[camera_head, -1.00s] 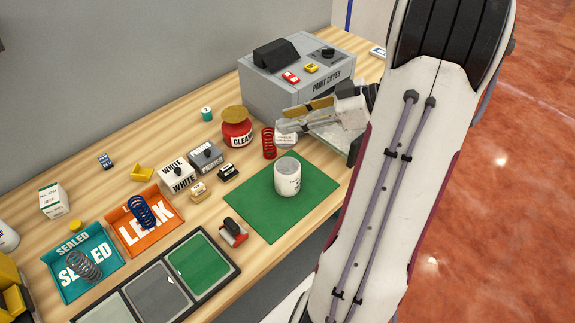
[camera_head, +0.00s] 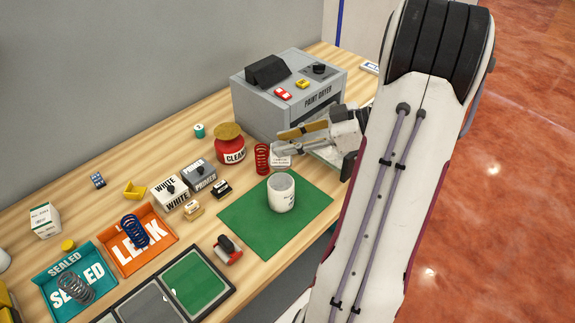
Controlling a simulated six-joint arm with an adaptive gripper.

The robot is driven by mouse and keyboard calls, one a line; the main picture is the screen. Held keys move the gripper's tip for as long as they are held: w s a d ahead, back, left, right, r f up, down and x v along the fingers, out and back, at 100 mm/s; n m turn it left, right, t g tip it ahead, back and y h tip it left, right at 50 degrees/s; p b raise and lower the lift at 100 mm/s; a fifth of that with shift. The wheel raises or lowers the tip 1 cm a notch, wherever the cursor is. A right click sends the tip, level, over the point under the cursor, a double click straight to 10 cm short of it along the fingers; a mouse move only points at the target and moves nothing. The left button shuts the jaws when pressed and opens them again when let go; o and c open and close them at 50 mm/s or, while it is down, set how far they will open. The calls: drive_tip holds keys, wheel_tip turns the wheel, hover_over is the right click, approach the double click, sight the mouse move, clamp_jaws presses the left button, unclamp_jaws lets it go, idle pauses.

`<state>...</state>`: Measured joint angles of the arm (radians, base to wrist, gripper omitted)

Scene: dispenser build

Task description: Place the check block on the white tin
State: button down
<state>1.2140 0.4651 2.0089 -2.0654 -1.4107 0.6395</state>
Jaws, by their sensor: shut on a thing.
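The white tin (camera_head: 282,194) stands upright and open-topped on a green mat (camera_head: 245,222). My gripper (camera_head: 276,144) is behind and above the tin, its fingers pointing left. It is shut on a small pale piece with dark lettering (camera_head: 280,160), which I take to be the check block. The piece shows just below the fingertips, behind the tin's rim and apart from it as far as I can tell. The fingers partly hide the piece, and its lettering is too small to read.
A red spring (camera_head: 262,159) stands close left of the held piece, with a red CLEAN jar (camera_head: 230,150) beyond. The grey paint dryer (camera_head: 290,92) is behind my gripper. A red-and-black tool (camera_head: 228,249) lies left of the mat. The mat's front is clear.

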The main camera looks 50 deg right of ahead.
sight(289, 163)
drive_tip(key=shift+f, duration=1.6)
drive_tip(key=shift+f, duration=1.85)
drive_tip(key=shift+f, duration=0.2)
drive_tip(key=c, duration=1.6)
unclamp_jaws()
drive_tip(key=shift+r, duration=0.2)
drive_tip(key=v, duration=1.2)
drive_tip(key=shift+f, duration=0.1)
